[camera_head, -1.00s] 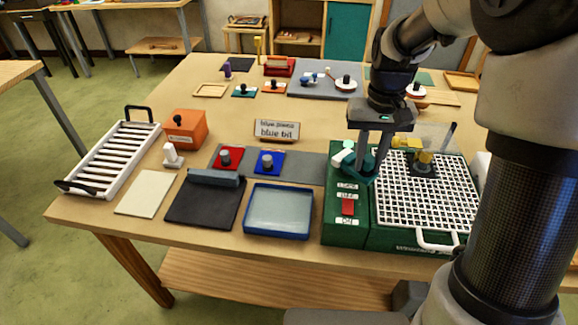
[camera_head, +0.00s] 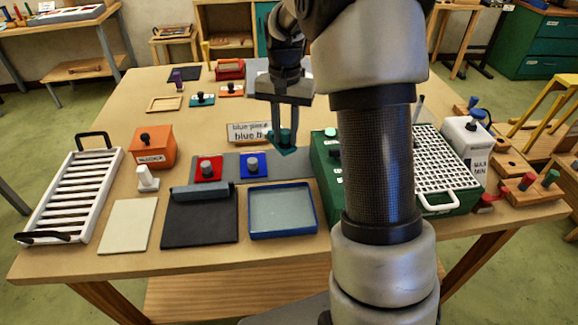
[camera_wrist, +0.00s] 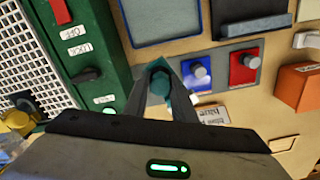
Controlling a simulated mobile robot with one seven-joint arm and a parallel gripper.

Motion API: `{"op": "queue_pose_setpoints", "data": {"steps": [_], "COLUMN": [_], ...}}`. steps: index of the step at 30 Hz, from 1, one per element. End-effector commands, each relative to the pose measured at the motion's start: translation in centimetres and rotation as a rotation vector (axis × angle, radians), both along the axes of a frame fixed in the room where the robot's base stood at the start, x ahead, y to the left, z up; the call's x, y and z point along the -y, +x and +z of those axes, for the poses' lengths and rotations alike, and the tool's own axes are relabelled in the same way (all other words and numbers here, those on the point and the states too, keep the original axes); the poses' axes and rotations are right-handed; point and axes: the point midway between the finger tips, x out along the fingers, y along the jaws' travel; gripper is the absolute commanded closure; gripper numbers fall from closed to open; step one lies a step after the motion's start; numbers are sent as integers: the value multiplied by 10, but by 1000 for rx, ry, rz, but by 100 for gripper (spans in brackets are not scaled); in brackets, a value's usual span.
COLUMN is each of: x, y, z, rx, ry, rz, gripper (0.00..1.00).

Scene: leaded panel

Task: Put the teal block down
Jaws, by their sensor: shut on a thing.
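My gripper (camera_head: 283,128) is shut on the teal block (camera_head: 284,150), with the fingers around its knob. In the head view they are at the right end of a grey strip (camera_head: 292,168), near its far edge. The strip carries a red block (camera_head: 208,168) and a blue block (camera_head: 252,166) side by side; its right part looks bare. In the wrist view the teal knob (camera_wrist: 160,82) shows between the fingertips, beside the blue block (camera_wrist: 196,75). The fingers hide part of the teal block. I cannot tell whether it touches the surface.
A green machine (camera_head: 328,182) with a white grid stands close on the right. A blue-rimmed tray (camera_head: 282,236) lies in front of the strip. A sign (camera_head: 247,132) stands just behind it. My arm covers part of the machine.

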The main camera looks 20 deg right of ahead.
Motion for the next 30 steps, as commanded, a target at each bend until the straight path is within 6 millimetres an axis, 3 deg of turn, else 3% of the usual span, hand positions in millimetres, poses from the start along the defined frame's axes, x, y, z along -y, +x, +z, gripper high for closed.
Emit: {"op": "queue_pose_setpoints", "data": {"steps": [3,8,15,30], "x": [34,55,56,56], "y": [25,38,38,38], "z": [-16,-28,-71,-121], "rx": [2,1,-1,2], "ry": [0,0,0,0], "rz": [-246,-419,-436,-434], "gripper": [96,96,96,96]}}
